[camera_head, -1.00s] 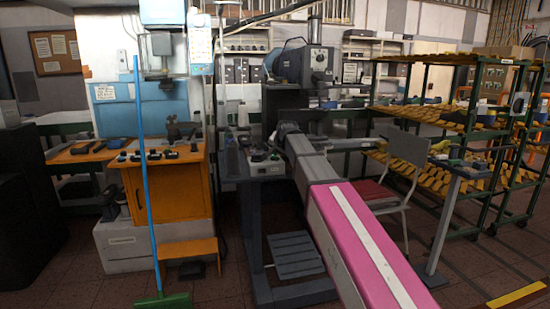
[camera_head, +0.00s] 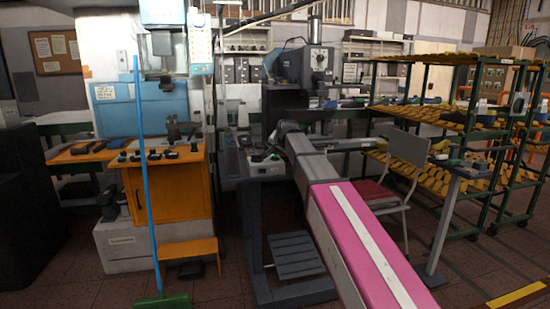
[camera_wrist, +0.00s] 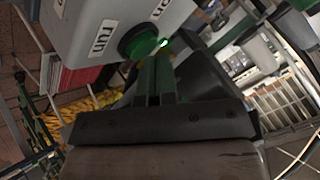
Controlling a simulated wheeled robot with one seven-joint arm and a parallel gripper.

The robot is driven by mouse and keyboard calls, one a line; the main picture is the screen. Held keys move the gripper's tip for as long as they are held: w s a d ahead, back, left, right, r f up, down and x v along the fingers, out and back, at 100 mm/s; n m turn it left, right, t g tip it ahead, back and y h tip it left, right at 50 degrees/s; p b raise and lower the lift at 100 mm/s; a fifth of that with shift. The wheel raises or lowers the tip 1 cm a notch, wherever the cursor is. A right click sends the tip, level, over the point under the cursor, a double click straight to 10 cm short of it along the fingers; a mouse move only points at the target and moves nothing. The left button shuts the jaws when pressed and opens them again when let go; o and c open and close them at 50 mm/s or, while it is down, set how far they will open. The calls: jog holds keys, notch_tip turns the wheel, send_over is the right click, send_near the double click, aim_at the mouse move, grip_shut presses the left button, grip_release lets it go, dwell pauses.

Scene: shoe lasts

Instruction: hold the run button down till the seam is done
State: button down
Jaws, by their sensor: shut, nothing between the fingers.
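A green round button (camera_wrist: 138,40) sits on a grey box (camera_wrist: 98,22) marked "run" in the wrist view. A small green light (camera_wrist: 164,43) glows beside it. My gripper (camera_wrist: 160,62) is shut and empty, its fingertips at the button's lower edge. Whether they press it in cannot be told. In the head view the control box (camera_head: 264,163) stands on a dark pedestal machine, with my gripper (camera_head: 273,138) just above it. The seam itself is not visible.
An orange cabinet (camera_head: 172,195) and a blue broom handle (camera_head: 146,180) stand to the left. A chair (camera_head: 385,190) and green shoe-last racks (camera_head: 480,150) are on the right. Floor shows at the front left.

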aim_at(276, 157)
jog(key=shift+r, duration=3.25)
dwell(0.7)
notch_tip(276, 157, up, 4)
jog(key=shift+f, duration=0.15)
jog(key=shift+f, duration=4.4)
jog(key=shift+f, duration=0.1)
